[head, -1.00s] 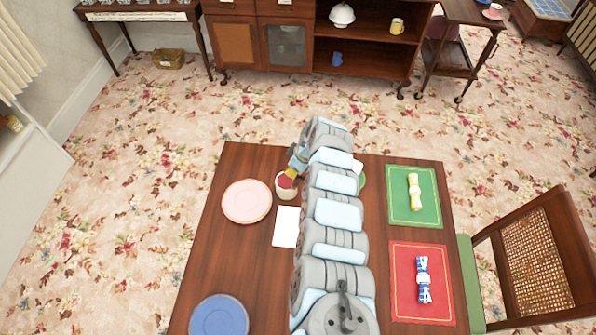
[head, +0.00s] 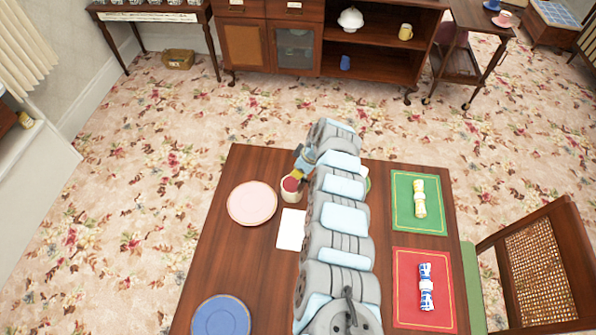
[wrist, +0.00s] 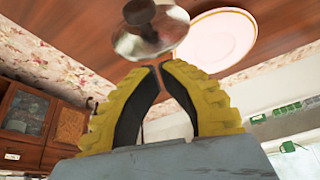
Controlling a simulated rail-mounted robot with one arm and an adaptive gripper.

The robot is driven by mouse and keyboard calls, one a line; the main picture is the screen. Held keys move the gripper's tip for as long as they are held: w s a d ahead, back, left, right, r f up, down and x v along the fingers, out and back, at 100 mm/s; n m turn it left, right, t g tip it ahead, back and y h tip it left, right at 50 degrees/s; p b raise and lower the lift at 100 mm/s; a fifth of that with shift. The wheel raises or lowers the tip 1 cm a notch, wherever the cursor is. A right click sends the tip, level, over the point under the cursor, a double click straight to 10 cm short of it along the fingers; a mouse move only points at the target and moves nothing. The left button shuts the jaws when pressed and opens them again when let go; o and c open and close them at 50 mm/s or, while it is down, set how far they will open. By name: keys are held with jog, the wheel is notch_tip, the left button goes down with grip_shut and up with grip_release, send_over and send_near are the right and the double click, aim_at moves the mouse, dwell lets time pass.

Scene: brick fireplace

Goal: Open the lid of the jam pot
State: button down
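The jam pot (head: 291,190) is a small cream pot with a red top, standing on the dark wooden table just left of my arm. My gripper (head: 296,174) is at its far rim in the head view, partly hidden by my wrist. In the wrist view my gripper (wrist: 157,67) has yellow fingers with dark pads, and the tips almost meet. Just beyond the tips is a shiny round piece with a dark knob (wrist: 139,12); I cannot tell whether it is the pot's lid. No object shows clearly between the fingers.
A pink plate (head: 252,203) lies left of the pot, and a white card (head: 290,229) lies nearer. A blue plate (head: 221,318) is at the near left. Green (head: 403,212) and red (head: 411,312) mats with napkins are right of my arm. The table's left part is mostly clear.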

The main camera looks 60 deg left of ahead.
jog(key=shift+a, duration=0.1)
jog(key=a+b, duration=0.1)
jog(key=s+b, duration=0.1)
jog(key=s+a+b, duration=0.1)
jog(key=shift+a+f, duration=0.25)
jog(key=shift+a, duration=0.1)
jog(key=shift+s+a+r, duration=0.1)
jog(key=shift+a+r, duration=0.05)
jog(key=shift+a, duration=0.1)
jog(key=v, duration=1)
jog(key=shift+a, duration=0.2)
jog(key=shift+s+r, duration=0.1)
jog(key=shift+r, duration=0.05)
